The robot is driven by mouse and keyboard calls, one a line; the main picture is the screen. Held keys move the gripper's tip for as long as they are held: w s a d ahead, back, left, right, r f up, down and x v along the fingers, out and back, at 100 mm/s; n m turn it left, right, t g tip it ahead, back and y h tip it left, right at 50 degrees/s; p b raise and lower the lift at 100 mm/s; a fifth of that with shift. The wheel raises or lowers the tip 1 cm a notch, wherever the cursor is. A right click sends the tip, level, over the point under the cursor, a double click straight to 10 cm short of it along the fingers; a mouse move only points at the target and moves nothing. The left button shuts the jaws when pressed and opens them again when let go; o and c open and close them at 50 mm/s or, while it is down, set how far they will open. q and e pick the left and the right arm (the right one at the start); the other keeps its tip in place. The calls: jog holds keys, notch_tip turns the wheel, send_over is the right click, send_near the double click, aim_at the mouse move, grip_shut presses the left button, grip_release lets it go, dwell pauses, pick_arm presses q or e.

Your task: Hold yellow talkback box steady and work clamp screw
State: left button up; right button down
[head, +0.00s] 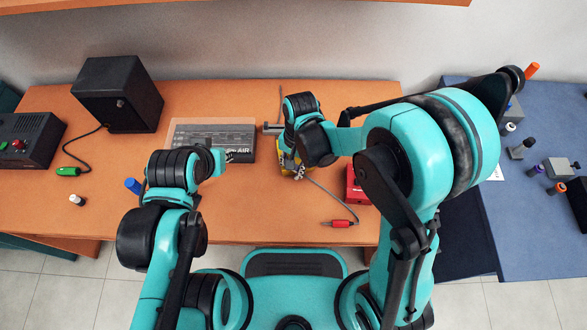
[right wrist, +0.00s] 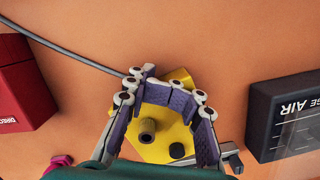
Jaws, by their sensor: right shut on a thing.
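The yellow talkback box (head: 287,171) sits on the orange table, mostly hidden in the head view by my right arm. In the right wrist view the yellow box (right wrist: 158,150) shows a dark round knob and a black round button on its face. My right gripper (right wrist: 170,92) is shut on it, with purple-padded fingers at both sides. A grey metal part (right wrist: 230,158) shows beside the box; it may belong to the clamp, whose screw I cannot make out. My left gripper (head: 229,157) hovers left of the box, near the black-and-grey AIR panel; its opening is unclear.
The AIR panel (head: 212,138) lies left of the yellow box. A black speaker (head: 118,93) is at the back left. The front middle of the table is clear.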

jog(key=shift+f, duration=0.1)
jog(key=c, duration=1)
grip_release()
jog(key=shift+c, duration=0.2)
notch_tip(320, 180, up, 12)
jog(key=w, duration=0.2)
jog(key=s+d+r+n+t, duration=0.2)
jog(key=s+d+t, duration=0.1)
jog(key=d, duration=0.6)
jog(key=s+d+r+n+t, duration=0.2)
jog(key=d+t, duration=0.3)
jog(key=d, duration=0.4)
jog(key=shift+s+d+r+n+t+h, duration=0.15)
jog(key=shift+s+r+n+t+h, duration=0.25)
jog(key=shift+s, duration=0.25)
